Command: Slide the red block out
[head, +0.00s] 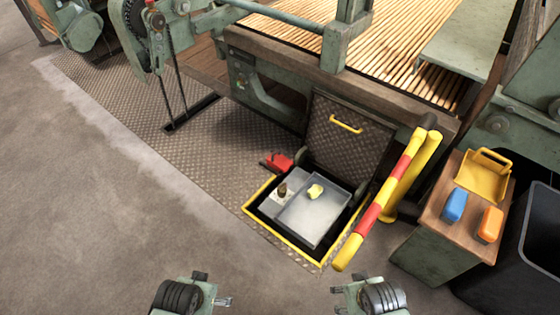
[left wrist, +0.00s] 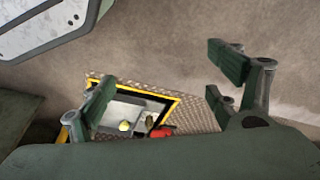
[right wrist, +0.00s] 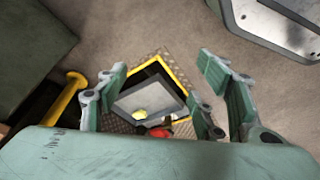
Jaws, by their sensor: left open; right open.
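The red block (head: 276,161) lies on the tread plate at the back left edge of an open floor pit, beside the raised hatch lid (head: 345,140). It also shows small in the left wrist view (left wrist: 162,132) and the right wrist view (right wrist: 160,132). The pit has a yellow rim (head: 284,239) and holds a grey metal plate (head: 312,217) with a pale yellow lump (head: 315,191) on it. My left gripper (head: 225,301) is open and empty, well in front of the pit. My right gripper (head: 338,300) is open and empty, also in front of it.
A red and yellow striped bar (head: 382,198) slants along the pit's right side. A wooden-topped cabinet (head: 463,225) at right bears a yellow tray (head: 484,177), a blue item (head: 455,205) and an orange item (head: 489,225). Machinery stands behind. The floor at left is clear.

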